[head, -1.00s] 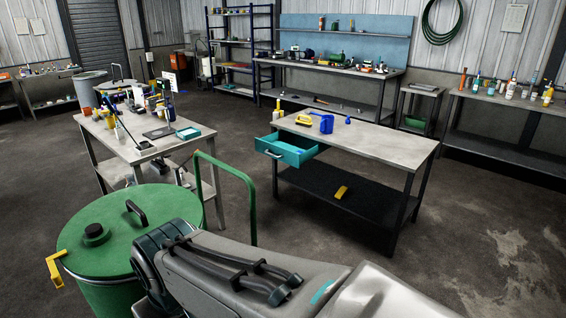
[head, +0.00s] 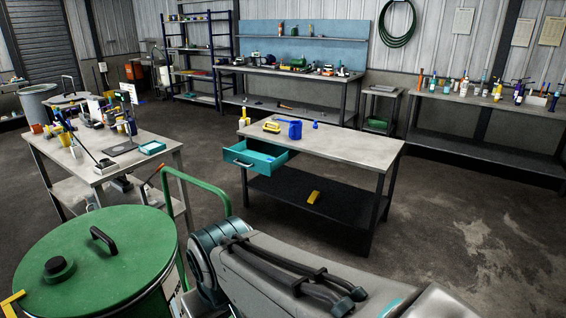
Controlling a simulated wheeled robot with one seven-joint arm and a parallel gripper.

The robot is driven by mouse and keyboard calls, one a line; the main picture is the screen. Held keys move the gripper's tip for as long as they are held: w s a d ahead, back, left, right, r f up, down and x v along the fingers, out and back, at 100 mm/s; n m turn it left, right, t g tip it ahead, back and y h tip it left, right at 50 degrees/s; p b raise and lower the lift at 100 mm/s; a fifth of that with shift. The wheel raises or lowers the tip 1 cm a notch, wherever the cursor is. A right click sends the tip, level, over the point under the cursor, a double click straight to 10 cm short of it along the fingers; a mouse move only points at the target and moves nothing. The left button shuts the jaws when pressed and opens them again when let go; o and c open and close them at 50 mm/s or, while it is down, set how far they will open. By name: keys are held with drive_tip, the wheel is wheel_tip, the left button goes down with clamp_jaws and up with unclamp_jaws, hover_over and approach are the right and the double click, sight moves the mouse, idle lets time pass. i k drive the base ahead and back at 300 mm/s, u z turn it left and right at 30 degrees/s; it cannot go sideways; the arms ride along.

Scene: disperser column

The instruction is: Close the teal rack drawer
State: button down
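The teal drawer (head: 242,161) is under the left end of the middle workbench (head: 345,147) in the head view. It is pulled open toward the left front, with a pale handle on its front and its inside partly visible. My arm (head: 300,270) fills the lower middle of the view, well in front of the bench and apart from the drawer. My gripper is not in view, so its state does not show.
A green drum (head: 110,250) with a green upright handle frame (head: 200,176) stands close at the left. A cluttered table (head: 110,175) is behind it. A blue jug (head: 295,130) and yellow items lie on the bench; a yellow object (head: 313,197) is on its lower shelf. Open floor lies at right.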

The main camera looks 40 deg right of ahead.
sight(250, 154)
drive_tip(key=z, duration=0.9)
drive_tip(key=i, duration=0.95)
drive_tip(key=z, duration=0.8)
drive_tip(key=i, duration=1.55)
drive_tip(key=u, duration=0.85)
drive_tip(key=i, duration=0.95)
drive_tip(key=u, duration=1.1)
drive_tip(key=i, duration=0.25)
drive_tip(key=u, duration=0.2)
